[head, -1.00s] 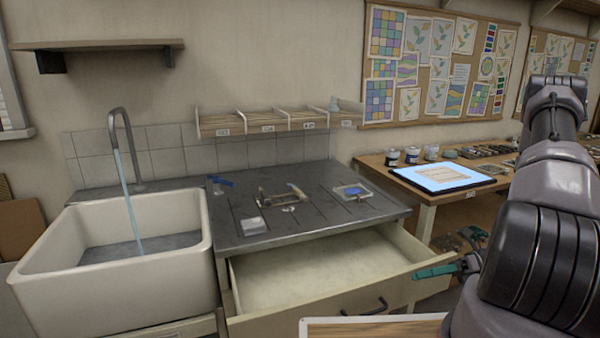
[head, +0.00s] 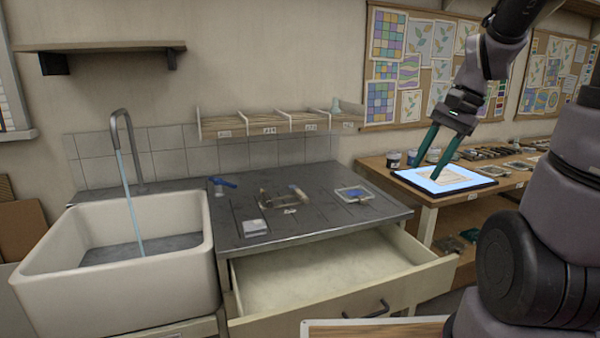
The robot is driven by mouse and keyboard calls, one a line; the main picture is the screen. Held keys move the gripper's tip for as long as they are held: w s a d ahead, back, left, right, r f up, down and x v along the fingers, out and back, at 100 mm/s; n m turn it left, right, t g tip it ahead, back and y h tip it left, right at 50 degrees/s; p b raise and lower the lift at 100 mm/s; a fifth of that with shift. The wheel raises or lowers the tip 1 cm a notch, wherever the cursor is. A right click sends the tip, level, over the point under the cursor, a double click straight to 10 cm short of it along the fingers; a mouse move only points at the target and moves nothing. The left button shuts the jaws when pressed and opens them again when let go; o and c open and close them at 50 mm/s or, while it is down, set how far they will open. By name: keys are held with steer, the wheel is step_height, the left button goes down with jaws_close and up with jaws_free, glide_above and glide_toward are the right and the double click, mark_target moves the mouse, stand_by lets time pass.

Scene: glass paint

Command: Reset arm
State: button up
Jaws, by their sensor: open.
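My gripper (head: 434,158) is at the right in the head view, with two long green fingers pointing down and spread apart. Nothing shows between them. The fingers appear over the left part of the lit light panel (head: 482,188) on the wooden side table; I cannot tell how high above it they are. My arm rises above the gripper and leaves the top of the picture.
An open, empty-looking drawer (head: 320,275) sticks out under the grey worktop (head: 325,215), which holds several small tools. A white sink (head: 125,270) with running water stands at left. Small jars (head: 393,160) stand behind the light panel. A board's edge (head: 375,325) shows at the bottom.

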steer(key=s+a+r+n+t+h, duration=0.1)
steer(key=s+r+n+t, duration=0.4)
steer(key=r, duration=0.6)
steer(key=shift+s+a+r+n+t+h, duration=0.25)
steer(key=shift+s+a+n+t+h, duration=0.15)
steer(key=shift+s+a+t, duration=0.3)
